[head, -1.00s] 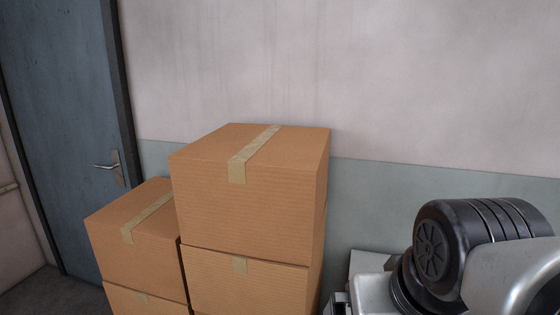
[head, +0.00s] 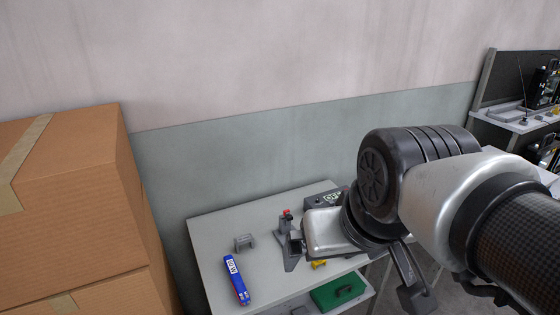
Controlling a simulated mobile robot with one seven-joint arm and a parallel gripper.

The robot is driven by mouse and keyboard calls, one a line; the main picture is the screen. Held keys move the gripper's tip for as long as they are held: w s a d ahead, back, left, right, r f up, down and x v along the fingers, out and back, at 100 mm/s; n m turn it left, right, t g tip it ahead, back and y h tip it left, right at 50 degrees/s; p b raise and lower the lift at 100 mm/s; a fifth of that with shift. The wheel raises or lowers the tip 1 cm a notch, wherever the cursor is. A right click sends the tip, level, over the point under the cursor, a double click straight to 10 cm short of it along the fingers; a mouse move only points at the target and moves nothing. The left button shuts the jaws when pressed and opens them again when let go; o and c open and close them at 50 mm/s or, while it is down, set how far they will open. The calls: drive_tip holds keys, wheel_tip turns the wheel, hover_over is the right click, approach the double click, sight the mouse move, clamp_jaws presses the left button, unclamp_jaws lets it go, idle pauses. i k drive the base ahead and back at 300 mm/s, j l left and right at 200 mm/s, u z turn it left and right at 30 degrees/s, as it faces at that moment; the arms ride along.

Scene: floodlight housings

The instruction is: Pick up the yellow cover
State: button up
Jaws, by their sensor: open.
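A small yellow piece (head: 320,264), perhaps the yellow cover, shows near the front edge of the grey worktable (head: 215,235). It lies just below my silver wrist link in the picture and is partly hidden, so its full shape cannot be told. My gripper (head: 293,256) is open, with a dark finger part showing at the left end of my arm, over the table. The rest of the gripper is hard to make out. I see nothing held in it.
A green case (head: 338,291) sits lower. Cardboard boxes (head: 75,205) stand left; another bench (head: 510,122) is far right.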

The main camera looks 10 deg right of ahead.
sight(314, 264)
drive_tip(key=j+z, duration=0.1)
drive_tip(key=z, duration=0.3)
drive_tip(key=i+l+u, duration=0.1)
drive_tip(key=l+u, duration=0.35)
drive_tip(key=l, duration=0.3)
drive_tip(key=i+l+u, duration=0.1)
drive_tip(key=i+u, duration=0.15)
drive_tip(key=i, duration=0.15)
drive_tip(key=i+l+u, duration=0.1)
drive_tip(key=u, duration=0.3)
drive_tip(key=i+l+u, duration=0.1)
drive_tip(key=l+u, duration=0.3)
drive_tip(key=j, duration=0.1)
